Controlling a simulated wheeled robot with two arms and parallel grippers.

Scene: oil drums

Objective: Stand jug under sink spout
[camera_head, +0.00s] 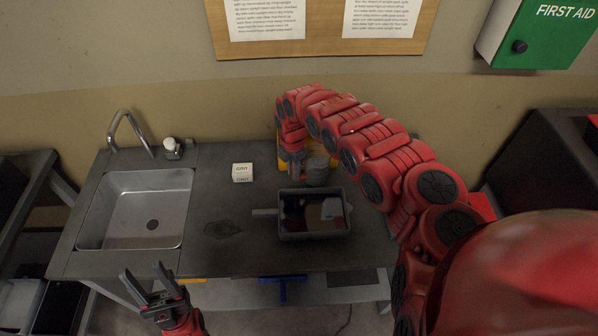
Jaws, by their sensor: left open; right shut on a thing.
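The sink (137,207) is a steel basin at the left of the dark bench. Its curved spout (129,128) rises at the back edge and arches over the basin. A grey round vessel (317,171), which looks like the jug, stands upright behind the dark tray. My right gripper (293,172) is at its left side, shut on it, apparently at the handle; the grip itself is mostly hidden. I cannot tell whether the jug touches the bench. My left gripper (153,287) is open and empty, in front of the bench below the sink.
A grey tray (285,237) with dark liquid sits in front of the jug. A white box marked GRIT (242,172) stands between sink and jug. A tap knob (171,148) is beside the spout. A yellow thing (281,153) is partly hidden behind my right arm.

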